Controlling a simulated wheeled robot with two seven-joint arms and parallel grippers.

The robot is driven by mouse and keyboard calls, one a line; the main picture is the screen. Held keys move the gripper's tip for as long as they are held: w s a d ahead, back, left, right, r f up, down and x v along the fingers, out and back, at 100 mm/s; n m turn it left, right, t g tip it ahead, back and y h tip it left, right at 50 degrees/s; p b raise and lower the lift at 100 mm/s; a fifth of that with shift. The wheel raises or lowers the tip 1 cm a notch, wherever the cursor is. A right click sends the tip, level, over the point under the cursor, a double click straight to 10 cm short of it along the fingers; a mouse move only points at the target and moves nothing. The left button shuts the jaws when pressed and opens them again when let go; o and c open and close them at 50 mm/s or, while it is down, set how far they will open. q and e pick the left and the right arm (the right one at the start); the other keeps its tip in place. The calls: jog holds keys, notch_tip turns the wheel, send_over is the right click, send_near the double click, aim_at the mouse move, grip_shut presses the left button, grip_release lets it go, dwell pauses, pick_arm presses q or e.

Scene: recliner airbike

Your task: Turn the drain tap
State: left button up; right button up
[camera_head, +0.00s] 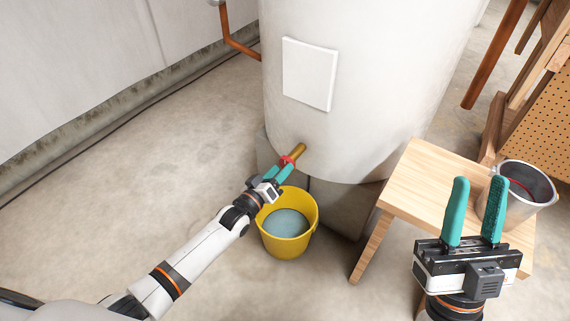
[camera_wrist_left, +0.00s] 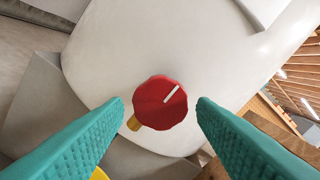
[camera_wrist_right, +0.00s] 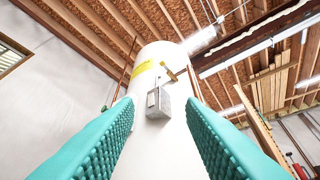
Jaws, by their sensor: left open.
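The drain tap has a round red knob (camera_wrist_left: 160,102) with a white line mark on a brass spout (camera_head: 298,151), low on the white tank (camera_head: 350,90). The white line slants up to the right in the left wrist view. My left gripper (camera_head: 278,172) is open, its teal fingers on either side of the knob with gaps visible in the left wrist view (camera_wrist_left: 160,108). A yellow bucket (camera_head: 309,215) with bluish water stands below the tap. My right gripper (camera_head: 475,212) is open and empty, pointing up in front of the wooden stool.
A copper pipe (camera_head: 235,43) runs behind the tank. The concrete floor at left is clear.

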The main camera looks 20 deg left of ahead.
pick_arm(q)
jog(key=shift+p+v, duration=0.55)
jog(key=shift+v, duration=0.35)
jog(key=shift+s+a+p, duration=0.25)
jog(key=shift+s+p, duration=0.15)
jog(key=shift+s, duration=0.3)
pick_arm(e)
jog(key=w+f+g+h, duration=0.2)
jog(key=w+f+g, duration=0.3)
jog(key=shift+w+a, duration=0.25)
jog(key=shift+a, duration=0.05)
